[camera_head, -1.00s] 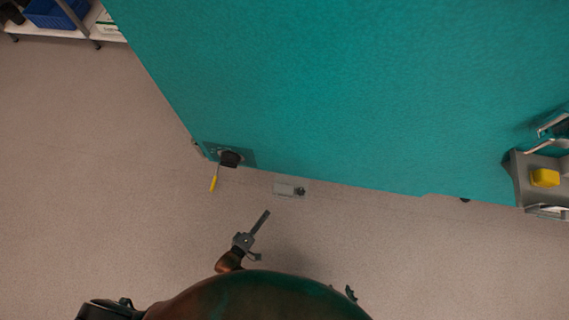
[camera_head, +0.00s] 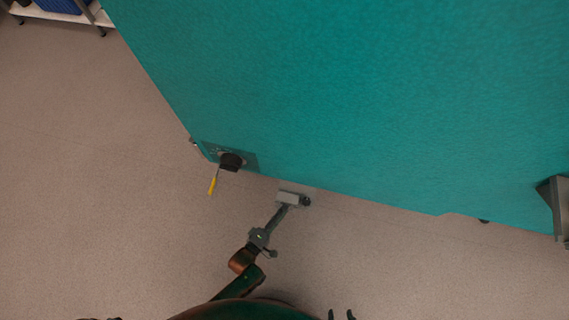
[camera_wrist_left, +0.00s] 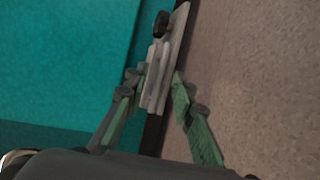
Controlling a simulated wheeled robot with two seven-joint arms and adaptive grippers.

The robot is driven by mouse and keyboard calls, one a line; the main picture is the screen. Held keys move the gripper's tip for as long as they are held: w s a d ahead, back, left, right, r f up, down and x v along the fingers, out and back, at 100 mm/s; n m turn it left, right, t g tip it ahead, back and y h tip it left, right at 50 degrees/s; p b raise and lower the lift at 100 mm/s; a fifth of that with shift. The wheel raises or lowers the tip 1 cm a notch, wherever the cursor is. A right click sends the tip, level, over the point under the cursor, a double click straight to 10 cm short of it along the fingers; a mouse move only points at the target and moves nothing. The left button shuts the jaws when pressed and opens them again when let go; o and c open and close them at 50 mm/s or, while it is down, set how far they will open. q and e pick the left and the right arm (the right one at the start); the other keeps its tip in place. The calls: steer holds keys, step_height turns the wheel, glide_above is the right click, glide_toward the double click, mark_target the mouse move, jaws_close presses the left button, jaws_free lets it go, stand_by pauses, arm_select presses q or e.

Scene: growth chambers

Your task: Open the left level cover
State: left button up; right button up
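A large teal panel (camera_head: 350,90) fills the upper part of the head view and the left of the left wrist view. A small grey handle-like fitting with a dark knob (camera_head: 291,199) sits at its lower edge. It also shows in the left wrist view (camera_wrist_left: 170,55). My left gripper (camera_head: 283,209) is at this fitting. In the wrist view its fingers are apart, one on each side of the fitting's near end. The left finger looks very close, with a gap at the right one. Two dark prongs, apparently my right gripper (camera_head: 341,315), show apart at the bottom edge.
A dark plate with a black knob and yellow lever (camera_head: 212,186) is at the panel's lower left corner. A grey bracket (camera_head: 561,205) is at the right edge. A shelf (camera_head: 75,15) stands at the upper left. Bare floor (camera_head: 90,200) lies to the left and below.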

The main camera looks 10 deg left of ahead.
arm_select(q)
steer(key=shift+w, duration=0.15)
steer(key=shift+c, duration=0.2)
jaws_close()
stand_by(0.4)
